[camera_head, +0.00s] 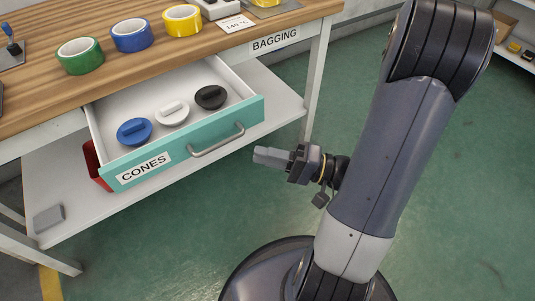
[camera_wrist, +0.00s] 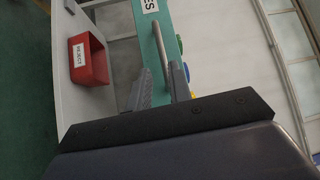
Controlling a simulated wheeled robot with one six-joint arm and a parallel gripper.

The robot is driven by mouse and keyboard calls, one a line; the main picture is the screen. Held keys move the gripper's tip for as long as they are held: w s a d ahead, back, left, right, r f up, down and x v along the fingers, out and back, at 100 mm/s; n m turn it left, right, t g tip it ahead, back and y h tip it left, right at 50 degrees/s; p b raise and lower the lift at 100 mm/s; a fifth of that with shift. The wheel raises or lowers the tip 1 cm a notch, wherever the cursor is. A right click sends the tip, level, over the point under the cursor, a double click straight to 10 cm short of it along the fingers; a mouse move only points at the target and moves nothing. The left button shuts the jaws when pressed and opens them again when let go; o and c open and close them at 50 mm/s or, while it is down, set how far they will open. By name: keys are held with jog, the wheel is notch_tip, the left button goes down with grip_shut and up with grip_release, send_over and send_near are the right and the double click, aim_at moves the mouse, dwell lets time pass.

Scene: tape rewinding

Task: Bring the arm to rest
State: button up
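My arm reaches down the right side of the head view, and my gripper (camera_head: 262,155) points left toward the drawer front. In the wrist view my gripper (camera_wrist: 162,88) has its two grey fingers apart with nothing held between them. The bar handle (camera_head: 217,140) of the teal drawer lies beyond the fingertips, apparently apart from them. It also shows in the wrist view (camera_wrist: 161,45).
The drawer (camera_head: 190,148) labelled CONES stands open, holding blue, white and black pieces. Green (camera_head: 80,55), blue (camera_head: 131,35) and yellow (camera_head: 182,20) tape rolls stand on the wooden bench. A red REJECT bin (camera_wrist: 88,59) sits below. Open green floor lies right of the bench.

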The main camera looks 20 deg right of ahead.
aim_at(217, 144)
jog(key=shift+a, duration=0.1)
dwell(0.6)
jog(key=shift+x, duration=5.3)
